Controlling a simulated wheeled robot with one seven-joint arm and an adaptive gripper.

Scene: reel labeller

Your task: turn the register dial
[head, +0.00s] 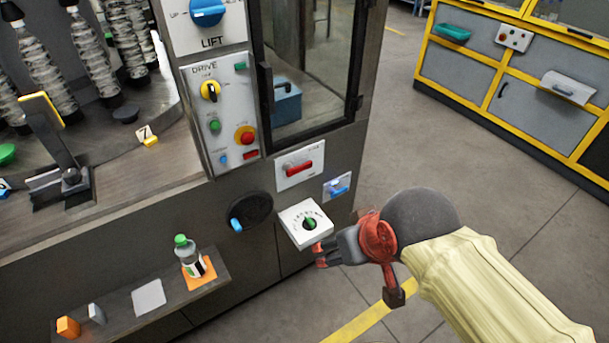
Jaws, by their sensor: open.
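A white panel box (294,233) with a green and dark knob (309,223) sticks out from the machine's lower front. Marks and small lettering ring the knob, too small to read; I take it as the register dial. The knob's pointer stands roughly upright. My gripper (322,255), red and dark grey, is just below and right of this box, beside its lower right corner. It looks open and holds nothing that I can see. Whether its fingertips touch the box, I cannot tell.
A black handwheel (249,213) with a blue knob is left of the dial. Above are a red handle (299,168) and a blue switch (338,187). A shelf (130,320) holds a green-capped bottle (190,257). Open floor lies right, up to a yellow-framed cabinet (520,90).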

